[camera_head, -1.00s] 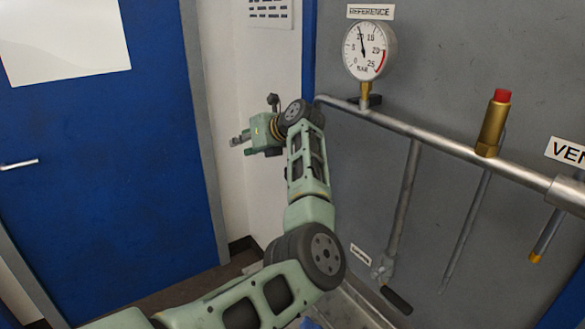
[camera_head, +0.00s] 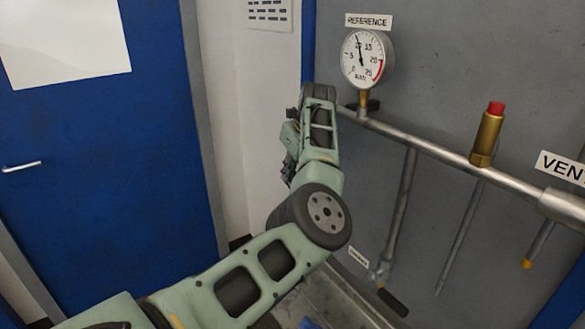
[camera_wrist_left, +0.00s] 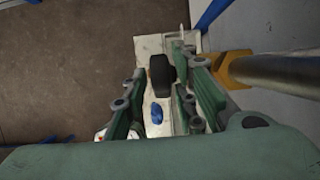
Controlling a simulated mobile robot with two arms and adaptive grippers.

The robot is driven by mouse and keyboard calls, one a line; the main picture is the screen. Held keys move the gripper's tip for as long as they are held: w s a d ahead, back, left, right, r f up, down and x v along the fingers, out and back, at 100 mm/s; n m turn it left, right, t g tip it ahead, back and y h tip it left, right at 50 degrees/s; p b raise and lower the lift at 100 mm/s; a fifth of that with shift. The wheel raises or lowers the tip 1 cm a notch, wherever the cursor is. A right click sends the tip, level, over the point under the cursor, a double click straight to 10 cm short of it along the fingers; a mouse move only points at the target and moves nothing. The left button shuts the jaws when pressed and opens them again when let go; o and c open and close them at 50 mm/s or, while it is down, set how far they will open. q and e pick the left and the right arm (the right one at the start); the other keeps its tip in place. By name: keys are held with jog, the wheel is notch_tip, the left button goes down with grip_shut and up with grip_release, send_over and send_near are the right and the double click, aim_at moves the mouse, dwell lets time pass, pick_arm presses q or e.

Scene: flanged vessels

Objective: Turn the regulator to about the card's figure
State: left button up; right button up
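My left gripper (camera_head: 289,160) hangs low and half hidden behind my own wrist, left of the gauge. In the left wrist view my left gripper (camera_wrist_left: 160,97) is open, its green fingers apart. A dark rounded knob-like thing (camera_wrist_left: 161,75) shows between the fingers; I cannot tell whether it is the regulator or whether a finger touches it. The dial gauge (camera_head: 361,60) under the REFERENCE label (camera_head: 369,21) has its needle near 10. No card with a readable figure shows. My right gripper is not in view.
A grey pipe (camera_head: 430,146) runs right from the gauge, with a red-capped brass valve (camera_head: 488,135) and a VENT label (camera_head: 562,168). A black-gripped lever (camera_head: 392,302) hangs below. A brass fitting (camera_wrist_left: 232,70) lies close right of the fingers. A blue door (camera_head: 110,150) stands left.

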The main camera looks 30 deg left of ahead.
pick_arm(q)
jog(key=shift+a+f, duration=0.1)
jog(key=shift+f, duration=0.15)
jog(key=shift+c, duration=0.2)
grip_shut()
jog(key=shift+f, duration=0.1)
jog(key=y+b, duration=0.1)
jog(key=b, duration=0.2)
jog(key=t+y+b, duration=0.1)
jog(key=b, duration=0.3)
jog(key=shift+d+f+y+b, duration=0.3)
jog(key=shift+d+y, duration=0.1)
jog(key=shift+s+r+t+y+b, duration=0.15)
jog(key=shift+t+y+b, duration=0.15)
jog(key=shift+b, duration=0.2)
jog(key=shift+r, duration=0.15)
